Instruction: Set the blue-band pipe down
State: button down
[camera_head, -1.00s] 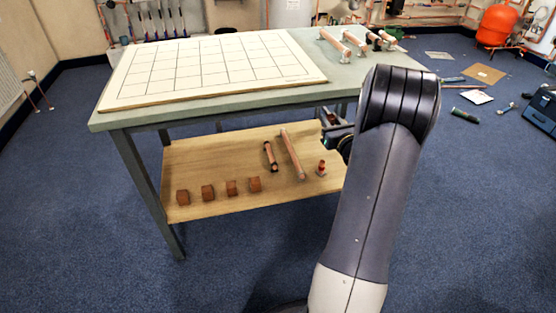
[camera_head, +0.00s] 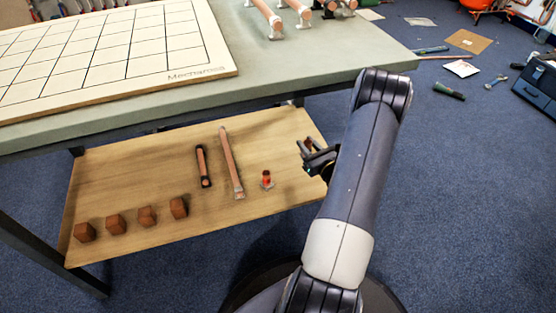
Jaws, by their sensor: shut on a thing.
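My gripper (camera_head: 312,156) is over the right end of the wooden lower shelf (camera_head: 130,180), under the right part of the bench top. It is shut on a copper-coloured piece (camera_head: 308,144), which I take to be the blue-band pipe. Only a short part of that piece shows, and I cannot make out a blue band on it. The gripper and the arm hide the rest. I cannot tell whether the piece touches the shelf.
On the shelf lie a dark-ended pipe (camera_head: 203,167), a longer copper pipe (camera_head: 231,165), a small red-topped fitting (camera_head: 267,180) and several brown blocks (camera_head: 147,216). The bench top (camera_head: 300,65) overhangs the shelf and bears a gridded board (camera_head: 130,60) and more pipes (camera_head: 268,18).

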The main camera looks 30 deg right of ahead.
notch_tip(320, 180, down, 10)
jog(key=b, duration=0.4)
jog(key=shift+r, duration=0.2)
jog(key=shift+f, duration=0.1)
jog(key=c, duration=1.2)
grip_release()
jog(key=shift+o, duration=0.2)
jog(key=shift+s, duration=0.2)
jog(key=s+p, duration=0.3)
jog(key=s, duration=0.8)
jog(key=shift+s+a+p, duration=0.2)
jog(key=shift+s+p, duration=0.15)
